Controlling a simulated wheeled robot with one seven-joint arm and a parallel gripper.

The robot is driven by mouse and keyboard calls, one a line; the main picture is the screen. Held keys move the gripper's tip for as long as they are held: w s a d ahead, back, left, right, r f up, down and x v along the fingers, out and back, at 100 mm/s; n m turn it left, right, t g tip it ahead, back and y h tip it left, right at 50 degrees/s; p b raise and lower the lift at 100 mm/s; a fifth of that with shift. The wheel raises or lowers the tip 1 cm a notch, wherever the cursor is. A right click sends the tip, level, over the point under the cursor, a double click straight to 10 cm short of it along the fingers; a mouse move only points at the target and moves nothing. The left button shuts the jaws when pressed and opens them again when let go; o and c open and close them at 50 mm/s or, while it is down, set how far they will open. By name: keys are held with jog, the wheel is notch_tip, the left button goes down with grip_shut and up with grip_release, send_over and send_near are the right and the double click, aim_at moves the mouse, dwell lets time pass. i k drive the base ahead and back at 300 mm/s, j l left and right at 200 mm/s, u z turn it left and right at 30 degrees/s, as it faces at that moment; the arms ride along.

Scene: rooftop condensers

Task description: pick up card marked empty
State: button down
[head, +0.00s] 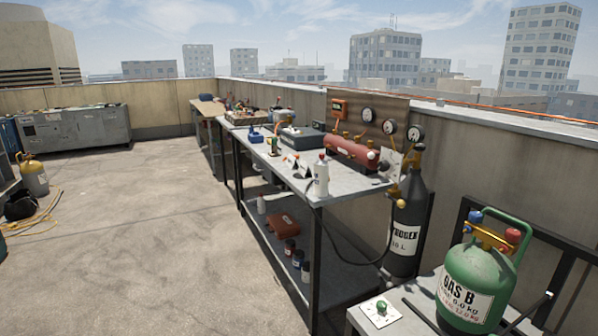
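I cannot read a card marked empty anywhere in the head view. Small white and dark upright pieces (293,160), possibly cards, stand along the front edge of the long grey workbench (350,187); any marking on them is too small to read. A flat white square (371,314) with a green knob-like piece on it lies on the low grey table at the lower right; I cannot tell whether it is a card. My gripper is not in view.
A green cylinder labelled GAS B (475,272) stands on the low table. A dark nitrogen cylinder (409,215) with a hose stands beside the bench's near end. A red tank (351,152) sits on the bench. Open concrete floor (130,230) lies to the left.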

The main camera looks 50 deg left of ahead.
aim_at(304, 167)
jog(key=u, duration=1.5)
jog(key=i+j+u, duration=0.1)
jog(key=u, duration=0.35)
jog(key=i+u, duration=0.25)
jog(key=u, duration=0.2)
jog(key=i, duration=5.65)
jog(key=i+z, duration=0.35)
jog(key=i+j+z, duration=0.1)
jog(key=i+z, duration=0.25)
jog(key=i+j+z, duration=0.15)
jog(key=z, duration=2.3)
